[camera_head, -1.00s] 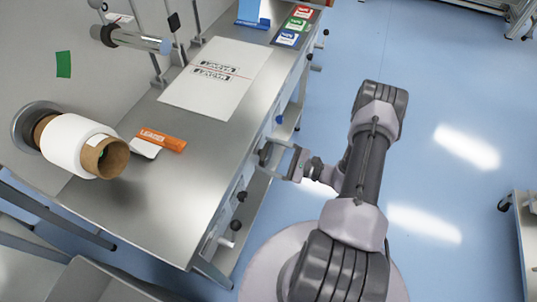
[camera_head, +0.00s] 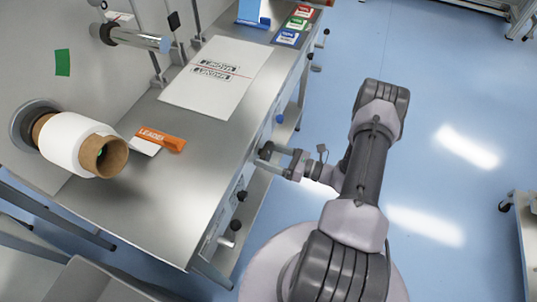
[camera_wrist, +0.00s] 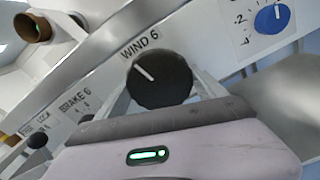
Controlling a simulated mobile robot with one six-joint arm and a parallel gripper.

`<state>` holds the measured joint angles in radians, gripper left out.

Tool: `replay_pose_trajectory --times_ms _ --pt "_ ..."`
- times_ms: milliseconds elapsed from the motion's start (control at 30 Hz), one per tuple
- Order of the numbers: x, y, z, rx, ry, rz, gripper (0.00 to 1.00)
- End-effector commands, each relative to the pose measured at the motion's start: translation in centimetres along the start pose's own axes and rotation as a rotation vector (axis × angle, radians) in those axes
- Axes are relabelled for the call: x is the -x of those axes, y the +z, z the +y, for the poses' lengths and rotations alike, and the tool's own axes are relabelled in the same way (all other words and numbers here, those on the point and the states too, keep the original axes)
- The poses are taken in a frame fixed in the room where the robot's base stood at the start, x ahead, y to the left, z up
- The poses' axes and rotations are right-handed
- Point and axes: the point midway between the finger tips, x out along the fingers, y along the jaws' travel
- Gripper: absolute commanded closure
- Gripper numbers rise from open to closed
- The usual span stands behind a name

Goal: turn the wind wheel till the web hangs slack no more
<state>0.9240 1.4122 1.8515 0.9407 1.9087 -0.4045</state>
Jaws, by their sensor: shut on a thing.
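The wind wheel (camera_wrist: 158,80) is a round black knob with a white pointer line, under the label WIND 6 in the wrist view. My gripper (camera_wrist: 165,95) is shut on it, a finger on either side. A white web roll (camera_head: 68,142) on a brown core (camera_head: 103,156) sits at the left. A printed white sheet (camera_head: 190,88) lies flat on the table. I cannot make out a slack stretch of web.
An orange LEADER piece (camera_head: 162,138) lies on the table (camera_head: 150,205). A metal roller (camera_head: 140,40) stands behind. Beside the wind wheel are a blue knob (camera_wrist: 271,18) and a knob by the label BRAKE 6 (camera_wrist: 75,101). The blue floor at right is mostly clear.

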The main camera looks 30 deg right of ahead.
Motion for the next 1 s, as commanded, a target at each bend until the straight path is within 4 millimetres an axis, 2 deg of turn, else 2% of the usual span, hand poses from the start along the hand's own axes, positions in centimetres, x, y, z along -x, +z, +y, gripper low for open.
replay_pose_trajectory --times_ms 600,1000 --pt "0.02 -0.07 0.2 -0.574 0.0 0.002 0.6" --pt "0.02 -0.03 0.26 -0.849 0.0 0.002 0.6"
